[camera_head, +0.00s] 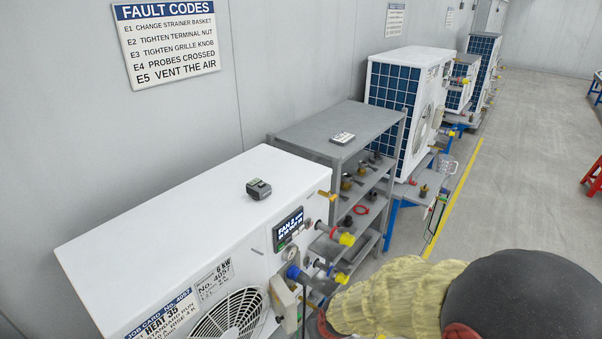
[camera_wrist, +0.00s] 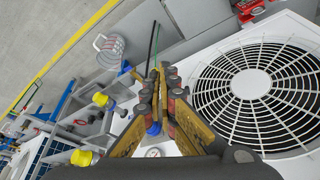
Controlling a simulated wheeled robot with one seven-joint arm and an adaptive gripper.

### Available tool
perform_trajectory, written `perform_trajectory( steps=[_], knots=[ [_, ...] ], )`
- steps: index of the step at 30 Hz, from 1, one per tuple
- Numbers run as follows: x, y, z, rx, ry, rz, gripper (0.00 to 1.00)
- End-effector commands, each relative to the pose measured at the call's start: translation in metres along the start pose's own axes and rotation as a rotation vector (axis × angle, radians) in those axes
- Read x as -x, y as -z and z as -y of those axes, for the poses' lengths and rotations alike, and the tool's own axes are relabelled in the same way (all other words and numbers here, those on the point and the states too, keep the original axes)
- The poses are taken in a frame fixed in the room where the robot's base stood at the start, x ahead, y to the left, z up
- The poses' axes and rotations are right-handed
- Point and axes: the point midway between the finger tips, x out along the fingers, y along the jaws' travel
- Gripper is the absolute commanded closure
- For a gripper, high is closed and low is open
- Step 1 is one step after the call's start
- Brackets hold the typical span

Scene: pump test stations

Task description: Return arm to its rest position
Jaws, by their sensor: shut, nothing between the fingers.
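My gripper (camera_wrist: 160,76) shows in the wrist view with its two dark and ochre fingers together at the tips and nothing between them. It is in front of the white heat pump unit, beside the round black fan grille (camera_wrist: 249,86). In the head view my arm, with a pale yellow cover and a dark joint, fills the lower right. My fingers are mostly hidden there. The white unit (camera_head: 200,215) stands at the lower left, with a lit display (camera_head: 288,228) and several yellow, red and blue fittings on its end. I cannot tell whether my gripper touches anything.
A grey shelf rack (camera_head: 335,128) stands behind the unit, holding small parts. Further white units (camera_head: 412,62) line the wall. A fault codes sign (camera_head: 168,42) hangs above. A small dark device (camera_head: 258,189) lies on the near unit.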

Motion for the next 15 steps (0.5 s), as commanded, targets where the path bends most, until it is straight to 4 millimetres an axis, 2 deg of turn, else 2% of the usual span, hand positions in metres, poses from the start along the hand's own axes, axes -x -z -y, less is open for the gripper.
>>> perform_trajectory(
  steps=[3,9,12,15],
  knots=[
    [0.048,-0.035,-0.012,-0.072,0.005,0.092,1.00],
    [0.125,-0.096,-0.031,-0.180,-0.022,0.175,1.00],
    [0.156,-0.122,-0.041,-0.223,-0.045,0.160,1.00],
    [0.180,-0.138,-0.050,-0.254,-0.074,0.098,1.00]
  ],
)
